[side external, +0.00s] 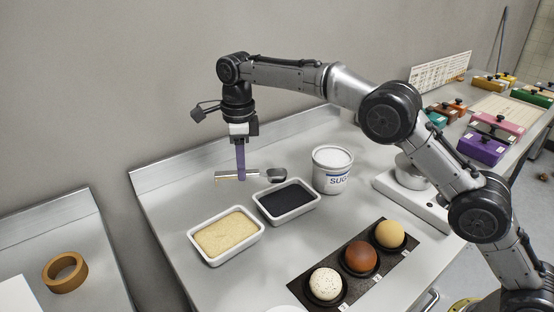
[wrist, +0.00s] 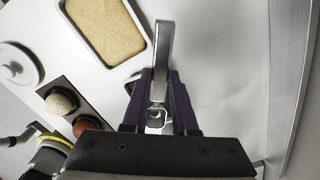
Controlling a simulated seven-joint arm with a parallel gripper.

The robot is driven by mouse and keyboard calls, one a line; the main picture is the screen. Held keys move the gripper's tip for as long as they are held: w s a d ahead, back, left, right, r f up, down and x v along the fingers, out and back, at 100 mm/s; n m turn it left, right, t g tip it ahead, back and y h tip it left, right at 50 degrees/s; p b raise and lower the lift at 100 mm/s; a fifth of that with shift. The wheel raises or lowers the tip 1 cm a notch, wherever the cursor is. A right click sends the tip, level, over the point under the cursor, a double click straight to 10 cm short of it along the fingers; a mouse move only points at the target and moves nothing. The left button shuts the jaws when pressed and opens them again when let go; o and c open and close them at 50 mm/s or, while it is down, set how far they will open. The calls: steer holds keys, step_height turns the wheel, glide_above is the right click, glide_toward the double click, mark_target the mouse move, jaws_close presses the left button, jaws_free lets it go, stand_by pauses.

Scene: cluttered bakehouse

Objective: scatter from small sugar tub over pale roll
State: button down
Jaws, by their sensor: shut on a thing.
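My gripper (side external: 241,177) points straight down with purple fingers, shut on the metal handle of a scoop (side external: 278,175). The scoop lies level, its dark bowl to the right of the fingers; I cannot tell whether it touches the table. In the wrist view its handle (wrist: 163,45) runs between the fingertips (wrist: 160,78). The white sugar tub (side external: 333,172), with pale contents and a "SUG" label, stands right of the scoop. A pale speckled roll (side external: 325,283), also in the wrist view (wrist: 61,100), sits at the near end of a dark board (side external: 305,279).
A brown roll (side external: 361,257) and a tan roll (side external: 389,234) share the board. A tray of tan grains (side external: 258,247) and a tray of black grains (side external: 317,207) stand between scoop and board. A tape ring (side external: 65,273) is on the left table. The back left of the table is bare.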

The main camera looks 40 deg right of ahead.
steer(key=shift+d, duration=0.1)
steer(key=shift+w+a+f+t+y, duration=0.2)
steer(key=shift+a+f+t+y, duration=0.1)
steer(key=shift+a+f+y, duration=0.25)
steer(key=shift+w+r+y, duration=0.1)
steer(key=shift+r+y, duration=0.1)
steer(key=shift+y, duration=0.05)
steer(key=s+d+r+m+t, duration=0.15)
steer(key=d+r, duration=0.25)
steer(key=d, duration=0.4)
steer(key=d+r+m+t+y, duration=0.1)
steer(key=d+r+m, duration=0.25)
steer(key=d, duration=0.45)
steer(key=s+d+r+m+t, duration=0.15)
steer(key=d+r, duration=0.25)
steer(key=d, duration=0.4)
step_height(320, 180, down, 9)
steer(key=shift+w+a+f, duration=0.15)
steer(key=shift+a+f, duration=0.05)
steer(key=shift+a, duration=0.05)
steer(key=shift+n, duration=0.25)
